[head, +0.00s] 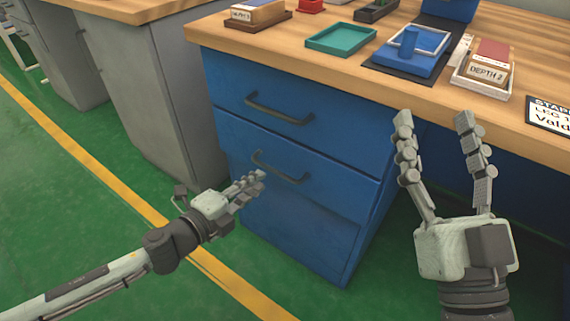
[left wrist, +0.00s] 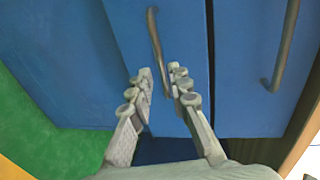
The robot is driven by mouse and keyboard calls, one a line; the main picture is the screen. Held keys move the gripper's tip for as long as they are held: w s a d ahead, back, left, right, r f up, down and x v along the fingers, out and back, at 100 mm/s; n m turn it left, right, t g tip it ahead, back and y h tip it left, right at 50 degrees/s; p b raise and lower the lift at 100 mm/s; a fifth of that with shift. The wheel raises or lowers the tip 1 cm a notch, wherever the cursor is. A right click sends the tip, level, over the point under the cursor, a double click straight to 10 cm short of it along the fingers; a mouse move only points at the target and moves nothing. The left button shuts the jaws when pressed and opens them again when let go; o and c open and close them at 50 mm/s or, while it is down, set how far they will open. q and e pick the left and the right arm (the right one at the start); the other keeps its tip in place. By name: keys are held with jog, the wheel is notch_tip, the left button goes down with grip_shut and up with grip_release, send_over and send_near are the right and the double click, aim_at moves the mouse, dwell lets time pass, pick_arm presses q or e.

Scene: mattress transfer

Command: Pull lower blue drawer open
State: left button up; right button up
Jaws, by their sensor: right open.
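The blue drawer cabinet stands under the workbench. The lower blue drawer (head: 335,180) has a dark bar handle (head: 280,168), which also shows in the left wrist view (left wrist: 155,38). A shadow lies below its front; I cannot tell clearly how far it stands out. My left gripper (head: 258,177) is at this handle. My right gripper (head: 434,117) is open and empty, right of the cabinet, in front of the bench edge.
The upper blue drawer (head: 340,130) has its own handle (head: 280,110) just above. The wooden benchtop (head: 330,72) overhangs and carries a green tray (head: 341,38), a blue tray (head: 408,55) and labelled blocks. A grey cabinet (head: 165,95) stands left. Green floor is clear in front.

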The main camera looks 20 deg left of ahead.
aim_at(273, 168)
pick_arm(q)
jog(key=x, duration=0.7)
jog(key=shift+w, duration=0.15)
grip_shut()
